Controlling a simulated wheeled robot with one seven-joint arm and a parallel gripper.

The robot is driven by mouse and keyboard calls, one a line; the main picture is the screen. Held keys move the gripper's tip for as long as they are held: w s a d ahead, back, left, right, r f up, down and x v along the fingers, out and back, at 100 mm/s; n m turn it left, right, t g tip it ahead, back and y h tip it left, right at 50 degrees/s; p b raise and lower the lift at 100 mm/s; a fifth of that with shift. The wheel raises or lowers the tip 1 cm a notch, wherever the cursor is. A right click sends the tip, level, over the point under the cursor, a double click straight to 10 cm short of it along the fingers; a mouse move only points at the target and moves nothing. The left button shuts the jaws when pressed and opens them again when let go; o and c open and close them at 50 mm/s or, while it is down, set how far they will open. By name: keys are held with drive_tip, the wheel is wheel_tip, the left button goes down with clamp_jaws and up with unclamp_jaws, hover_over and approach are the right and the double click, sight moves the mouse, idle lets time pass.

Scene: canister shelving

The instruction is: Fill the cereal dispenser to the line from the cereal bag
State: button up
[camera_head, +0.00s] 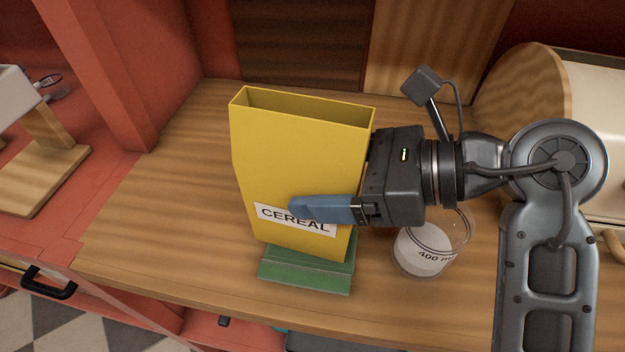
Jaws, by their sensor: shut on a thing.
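A yellow open-topped box labelled CEREAL (285,160) stands roughly upright in the middle of the view. My gripper (312,208) reaches it from the right and is shut on it. One blue finger lies across the label on the near face; the other finger is hidden behind the box. The inside of the box is too dark to tell its contents. No fill line is clear.
A green block (305,278) is at the box's foot; I cannot tell whether they touch. The wooden counter (165,215) is clear to the left. A cream and wood bread-bin-like case (540,85) is at the right, behind my arm. A red post (125,75) rises at the left.

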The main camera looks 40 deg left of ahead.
sight(326, 157)
drive_tip(key=shift+r+p, duration=0.55)
drive_tip(key=shift+r, duration=1.15)
